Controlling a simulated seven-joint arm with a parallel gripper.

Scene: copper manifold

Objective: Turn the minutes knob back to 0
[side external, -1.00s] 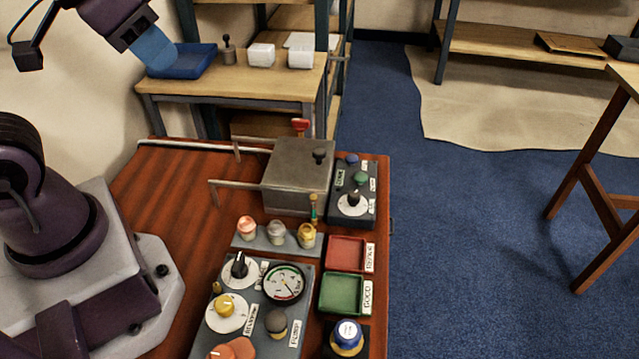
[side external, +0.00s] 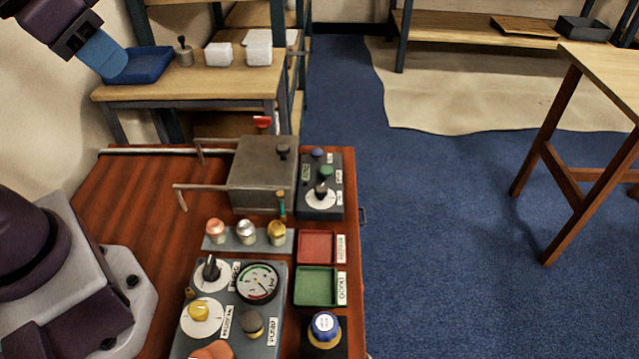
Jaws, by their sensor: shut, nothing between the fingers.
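A yellow knob (side external: 199,311) sits on a white dial on the grey panel (side external: 262,318) at the lower middle. A label beside it is sideways and too small to read with certainty; it may be the minutes knob. A black knob (side external: 211,268) sits on a second white dial just above it, and a dark knob (side external: 321,188) on a white dial is on the box at the right. I cannot read any knob's setting. My gripper (side external: 103,57), with blue fingers, is shut and empty at the upper left, far from the knobs.
Beside the knobs are a round gauge (side external: 258,282), a brown push knob (side external: 252,323) and an orange-pink part (side external: 213,349). A metal box (side external: 262,173) with pipes stands behind. A red tray (side external: 317,247) and green tray (side external: 317,286) lie right.

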